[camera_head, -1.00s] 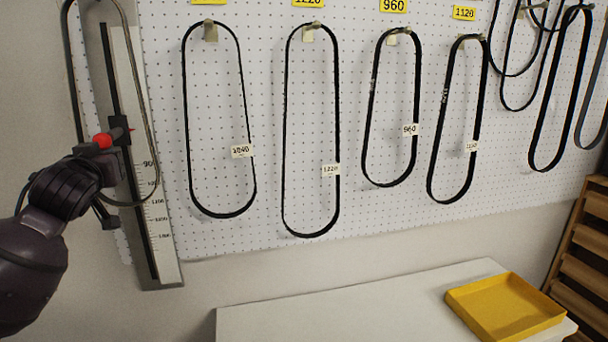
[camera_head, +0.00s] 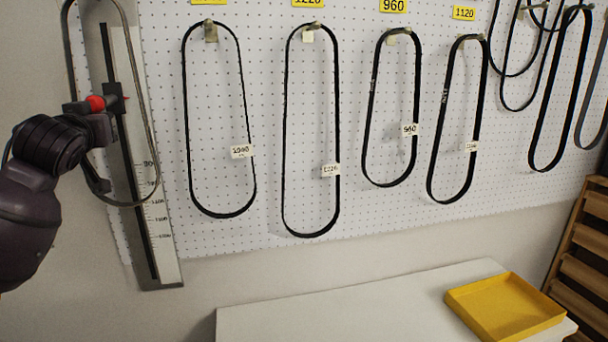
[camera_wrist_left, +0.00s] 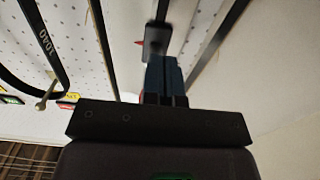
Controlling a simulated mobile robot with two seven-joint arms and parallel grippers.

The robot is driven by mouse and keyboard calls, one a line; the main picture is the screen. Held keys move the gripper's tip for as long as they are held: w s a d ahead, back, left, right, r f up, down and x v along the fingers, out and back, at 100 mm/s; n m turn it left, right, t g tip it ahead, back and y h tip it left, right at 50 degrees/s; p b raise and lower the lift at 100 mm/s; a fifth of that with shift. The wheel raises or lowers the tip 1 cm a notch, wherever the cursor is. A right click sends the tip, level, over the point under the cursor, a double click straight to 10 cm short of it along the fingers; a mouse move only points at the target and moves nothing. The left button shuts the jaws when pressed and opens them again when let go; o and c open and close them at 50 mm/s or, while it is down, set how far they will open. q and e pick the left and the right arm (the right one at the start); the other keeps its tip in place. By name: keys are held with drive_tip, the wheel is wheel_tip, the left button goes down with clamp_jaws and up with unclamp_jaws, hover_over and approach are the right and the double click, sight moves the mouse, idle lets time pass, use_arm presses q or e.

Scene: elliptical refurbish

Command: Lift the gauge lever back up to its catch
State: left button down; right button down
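The gauge lever (camera_head: 97,103), a dark bar with a red part, sits on the slider of the tall slotted gauge (camera_head: 160,235) at the left. Its red pointer (camera_head: 126,98) faces right, well above the printed numbers. My left gripper (camera_head: 103,124) is at the lever, with its fingers close together; the head view partly hides the contact. In the left wrist view the fingers (camera_wrist_left: 165,78) meet the dark lever block (camera_wrist_left: 157,40), with a bit of red beside it. I cannot make out the catch. My right gripper is not in view.
A belt loop (camera_head: 157,165) hangs around the gauge, close to my left gripper. More black belts (camera_head: 186,120) hang on the white pegboard (camera_head: 265,130) to the right. A white table (camera_head: 340,305) with a yellow tray (camera_head: 505,307) stands below.

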use_arm(q)
drive_tip(key=shift+r, duration=6)
drive_tip(key=f+b+v, duration=0.1)
drive_tip(key=b+v, duration=0.1)
drive_tip(key=v, duration=0.5)
drive_tip(key=shift+f+b, duration=0.2)
drive_tip(key=shift+b, duration=0.2)
